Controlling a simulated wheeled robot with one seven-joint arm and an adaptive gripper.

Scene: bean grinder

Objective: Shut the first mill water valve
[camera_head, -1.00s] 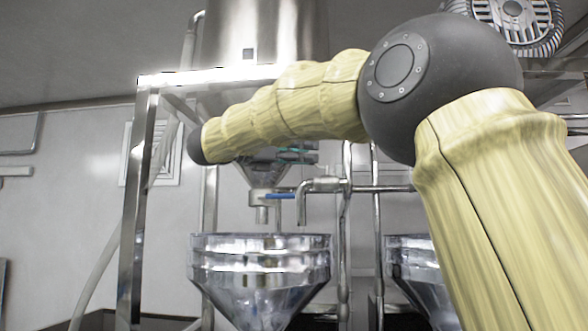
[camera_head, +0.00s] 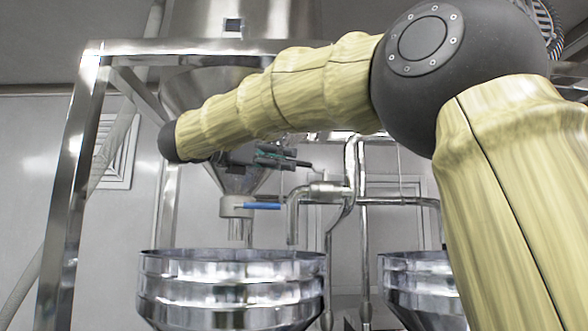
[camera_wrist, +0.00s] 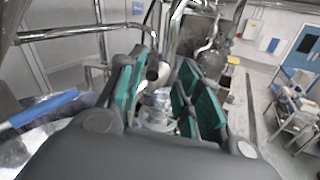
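The water valve has a blue lever handle (camera_head: 263,206) that sticks out level to the right from the spout under the first steel hopper. The blue handle also shows in the wrist view (camera_wrist: 42,108), at the left edge, outside my fingers. My gripper (camera_head: 278,159) is partly hidden behind my own arm in the head view, a little above the handle and apart from it. In the wrist view my gripper (camera_wrist: 162,82) has its green-padded fingers spread, with nothing held between them.
A round steel funnel (camera_head: 232,285) stands below the valve, and a second funnel (camera_head: 420,285) stands to its right. A bent steel pipe (camera_head: 293,215) hangs just right of the handle. A metal frame post (camera_head: 70,190) rises at the left. Vertical pipes stand behind my gripper.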

